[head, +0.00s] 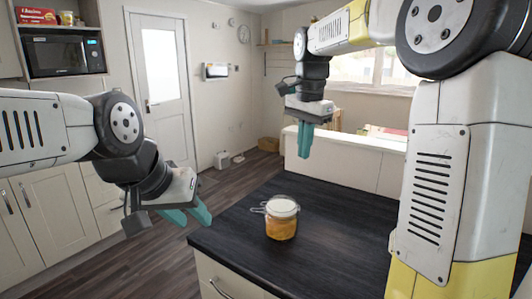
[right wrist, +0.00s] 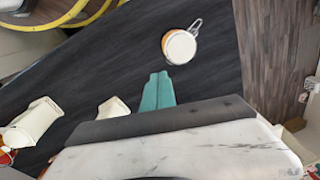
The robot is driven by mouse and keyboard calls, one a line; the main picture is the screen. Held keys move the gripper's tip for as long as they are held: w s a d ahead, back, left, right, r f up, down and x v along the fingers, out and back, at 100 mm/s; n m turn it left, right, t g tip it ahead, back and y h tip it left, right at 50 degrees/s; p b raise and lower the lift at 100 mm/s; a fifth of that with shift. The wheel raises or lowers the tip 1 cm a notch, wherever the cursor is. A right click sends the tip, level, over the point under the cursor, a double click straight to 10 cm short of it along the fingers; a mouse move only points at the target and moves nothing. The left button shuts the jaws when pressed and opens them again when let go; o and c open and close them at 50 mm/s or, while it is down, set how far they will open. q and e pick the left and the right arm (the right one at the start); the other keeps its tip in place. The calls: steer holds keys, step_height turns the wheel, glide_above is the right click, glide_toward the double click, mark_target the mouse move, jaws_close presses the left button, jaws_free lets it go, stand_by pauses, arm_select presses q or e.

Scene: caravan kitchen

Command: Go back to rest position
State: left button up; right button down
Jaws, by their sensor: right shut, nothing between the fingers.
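My left gripper (head: 191,216) is at the left, beyond the counter's left edge. Its teal fingers are spread apart with nothing seen between them. My right gripper (head: 305,142) hangs above the far part of the dark counter, fingers pointing down, shut and empty. In the right wrist view its closed teal fingers (right wrist: 158,91) show against the dark counter top. Neither gripper touches anything in view.
A glass jar (head: 281,220) with a white lid and orange contents stands upright on the dark counter (head: 340,240). It also shows in the right wrist view (right wrist: 179,46). A white bench back (head: 350,160) is behind the counter. The floor (head: 130,262) at left is clear.

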steer(key=s+d+f+n+t, duration=0.1)
steer(key=s+f+n, duration=0.1)
steer(key=s, duration=0.5)
steer(key=s+d+f+n+t+y, duration=0.1)
steer(key=s+d+f+n+t, duration=0.1)
steer(key=s+n, duration=0.2)
steer(key=s+d+f+n+t, duration=0.1)
steer(key=s+n, duration=0.3)
steer(key=s, duration=0.5)
steer(key=shift+s+d+f+t+y, duration=0.3)
steer(key=shift+s+f+t+y, duration=0.15)
steer(key=shift+f, duration=0.2)
